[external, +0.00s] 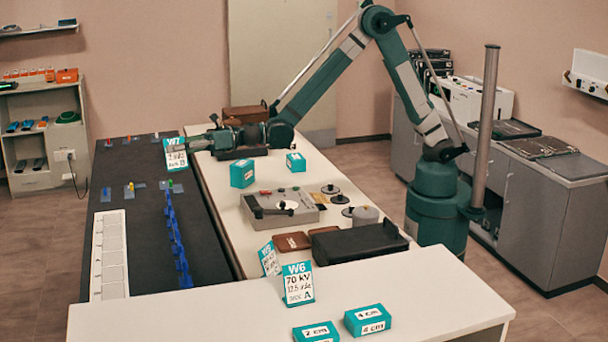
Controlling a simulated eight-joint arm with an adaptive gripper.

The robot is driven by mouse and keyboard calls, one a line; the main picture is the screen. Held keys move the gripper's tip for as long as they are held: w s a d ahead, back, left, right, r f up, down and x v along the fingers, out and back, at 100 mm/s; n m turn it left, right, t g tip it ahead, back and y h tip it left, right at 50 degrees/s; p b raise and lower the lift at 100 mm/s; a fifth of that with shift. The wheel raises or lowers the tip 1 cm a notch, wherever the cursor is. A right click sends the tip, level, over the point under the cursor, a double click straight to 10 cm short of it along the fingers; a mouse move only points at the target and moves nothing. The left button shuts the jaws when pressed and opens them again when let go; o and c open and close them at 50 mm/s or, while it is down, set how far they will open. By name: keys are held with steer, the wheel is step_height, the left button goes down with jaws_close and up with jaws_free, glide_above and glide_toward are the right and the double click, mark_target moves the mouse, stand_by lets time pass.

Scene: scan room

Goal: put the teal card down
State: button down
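A teal-and-white card (176,158) marked W7 is at my gripper (190,144), at the left end of my outstretched arm. My gripper appears shut on the card's right side. The card faces the camera, nearly upright, over the far part of the dark tabletop (128,185). The fingertips are small and partly hidden by the card. I cannot tell whether the card's lower edge touches the tabletop.
Two similar cards stand in front, a W6 card (298,284) and one partly hidden behind it (268,262). A blue rail (176,240), a white strip (109,255) and small colored pieces (130,190) lie on the dark top. A control box (282,207) and teal boxes (242,173) occupy the white table.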

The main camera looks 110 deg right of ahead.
steer(key=s+d+y, duration=0.1)
steer(key=s+d, duration=0.3)
steer(key=d, duration=0.6)
steer(key=s+d+n, duration=0.1)
steer(key=s+d, duration=0.4)
steer(key=d, duration=0.5)
steer(key=s+d+y, duration=0.1)
steer(key=s+d, duration=0.3)
steer(key=d, duration=0.7)
steer(key=s+d+n+g+y+b, duration=0.1)
steer(key=s+d, duration=1)
steer(key=s, duration=0.3)
steer(key=s+d, duration=1)
steer(key=s, duration=0.4)
step_height(320, 180, down, 13)
steer(key=shift+w, duration=0.1)
step_height(320, 180, down, 6)
steer(key=b, duration=0.1)
steer(key=shift+b, duration=0.35)
steer(key=shift+f, duration=0.1)
